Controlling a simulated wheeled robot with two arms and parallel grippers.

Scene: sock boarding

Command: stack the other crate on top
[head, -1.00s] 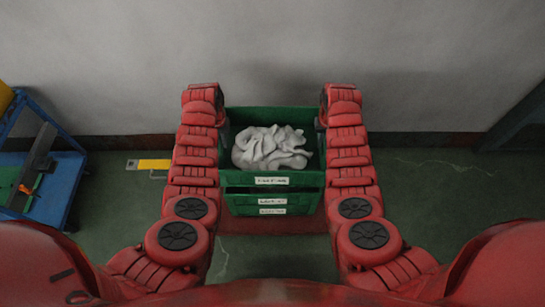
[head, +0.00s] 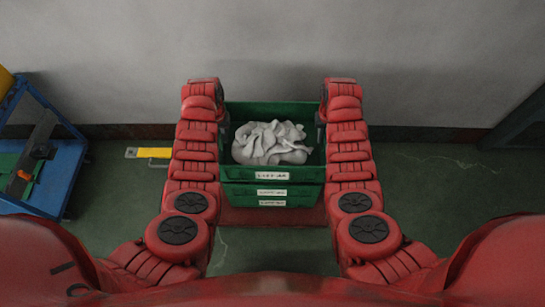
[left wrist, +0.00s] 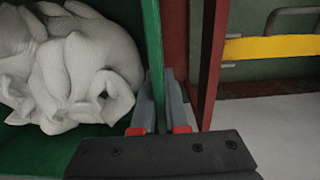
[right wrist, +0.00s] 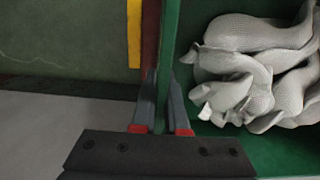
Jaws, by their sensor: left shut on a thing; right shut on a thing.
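A green crate (head: 240,174) filled with pale grey socks (head: 270,143) is level between my two arms. My left gripper (head: 223,117) is shut on its left wall, which runs between the fingers in the left wrist view (left wrist: 158,105). My right gripper (head: 322,117) is shut on its right wall, as the right wrist view (right wrist: 160,105) shows. Directly below and in line are lower green crates (head: 235,194) with two white labels showing. Whether the held crate touches the one under it, I cannot tell. The inside of the lower crates is hidden.
The stack stands on a red base (head: 270,217) on the green floor. A grey wall (head: 270,45) is close behind. A blue cart (head: 55,180) stands at the left. A yellow marked piece (head: 150,153) is on the floor left of my left arm. The right floor is clear.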

